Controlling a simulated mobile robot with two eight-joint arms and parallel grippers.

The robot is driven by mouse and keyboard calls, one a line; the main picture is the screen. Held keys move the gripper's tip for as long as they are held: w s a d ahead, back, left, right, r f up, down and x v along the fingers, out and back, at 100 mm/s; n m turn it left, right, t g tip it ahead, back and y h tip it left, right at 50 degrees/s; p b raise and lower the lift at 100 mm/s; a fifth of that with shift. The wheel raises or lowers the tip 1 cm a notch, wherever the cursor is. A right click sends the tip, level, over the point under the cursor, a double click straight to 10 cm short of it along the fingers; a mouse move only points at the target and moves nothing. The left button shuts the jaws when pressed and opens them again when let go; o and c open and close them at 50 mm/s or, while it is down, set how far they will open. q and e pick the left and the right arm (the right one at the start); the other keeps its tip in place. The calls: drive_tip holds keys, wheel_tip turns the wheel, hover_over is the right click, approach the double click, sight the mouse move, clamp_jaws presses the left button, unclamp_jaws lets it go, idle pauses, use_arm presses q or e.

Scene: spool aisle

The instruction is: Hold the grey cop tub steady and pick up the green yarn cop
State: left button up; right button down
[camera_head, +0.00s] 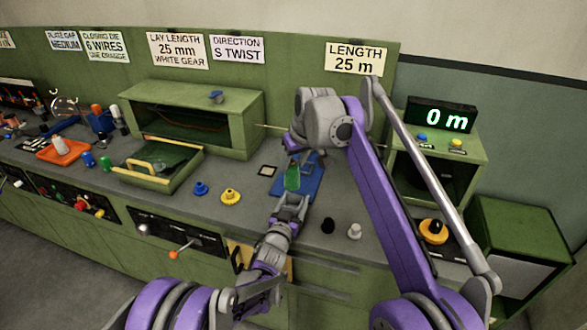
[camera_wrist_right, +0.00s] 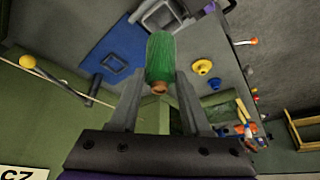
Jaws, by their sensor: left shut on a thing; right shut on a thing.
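The green yarn cop (camera_head: 292,178) is upright over the blue mat (camera_head: 313,180) on the bench. My right gripper (camera_head: 297,158) comes from above and is shut on the cop. In the right wrist view the cop (camera_wrist_right: 160,58) sits between the two fingers, its brown end towards the wrist. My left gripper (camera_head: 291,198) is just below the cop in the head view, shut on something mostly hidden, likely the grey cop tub. A grey shape (camera_wrist_right: 160,14) shows beyond the cop in the wrist view. I cannot tell whether the cop's far end is inside the tub.
A blue knob (camera_head: 201,188) and a yellow knob (camera_head: 230,197) stand left of my left gripper. A black piece (camera_head: 328,226) and a white piece (camera_head: 354,231) stand to the right. An open green drawer (camera_head: 157,170) is at left; the length counter (camera_head: 441,116) reads 0 m.

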use_arm(q)
drive_tip(key=o, duration=1.3)
drive_tip(key=shift+s, duration=0.1)
